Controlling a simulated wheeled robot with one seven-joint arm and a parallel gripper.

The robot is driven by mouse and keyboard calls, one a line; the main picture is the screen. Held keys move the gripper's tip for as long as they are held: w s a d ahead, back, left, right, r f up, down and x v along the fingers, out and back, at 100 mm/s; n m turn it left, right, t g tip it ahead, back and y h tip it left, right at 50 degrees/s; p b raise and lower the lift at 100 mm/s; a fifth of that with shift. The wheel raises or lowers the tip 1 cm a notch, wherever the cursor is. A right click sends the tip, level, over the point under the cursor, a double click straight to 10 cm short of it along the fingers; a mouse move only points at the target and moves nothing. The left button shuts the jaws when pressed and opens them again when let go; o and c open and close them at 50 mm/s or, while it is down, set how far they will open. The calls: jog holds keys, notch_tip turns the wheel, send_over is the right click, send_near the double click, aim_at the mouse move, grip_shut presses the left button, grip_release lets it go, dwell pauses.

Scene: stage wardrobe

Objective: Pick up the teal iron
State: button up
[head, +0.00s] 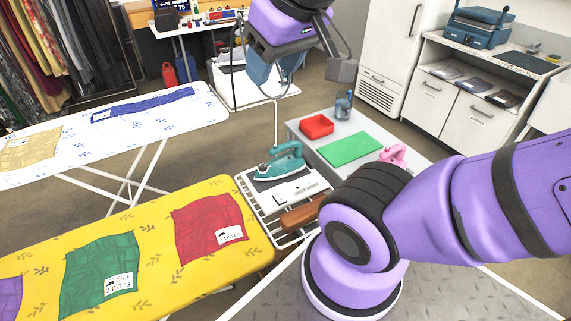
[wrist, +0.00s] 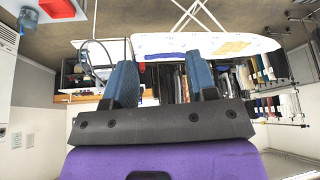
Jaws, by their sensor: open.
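The teal iron (head: 287,161) sits on the white wire rack (head: 256,213) at the right end of the yellow ironing board, in the head view. It looks upright on a dark base, with a cord rising behind it. My gripper (head: 265,75) is high above and behind the iron in the head view, well apart from it. In the wrist view my gripper (wrist: 162,80) shows two blue fingers spread apart with nothing between them. The iron is not seen in the wrist view.
A brown wooden object (head: 301,214) and a white labelled item (head: 297,190) share the rack. A grey table (head: 318,148) beside it holds a red tray (head: 316,126), a green mat (head: 350,149) and a pink object (head: 394,153). The yellow board (head: 160,212) carries folded cloths.

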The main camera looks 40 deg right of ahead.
jog(key=shift+o, duration=0.5)
jog(key=n+g+y, duration=0.2)
jog(key=n+y, duration=0.2)
jog(key=n, duration=1.1)
send_over(290, 142)
jog(key=s+d, duration=0.3)
notch_tip(290, 142, down, 32)
jog(key=shift+w+x, duration=0.15)
jog(key=shift+x, duration=2.7)
jog(key=shift+w+x, duration=0.1)
jog(key=shift+x, duration=2.75)
jog(key=shift+r, duration=0.15)
grip_shut()
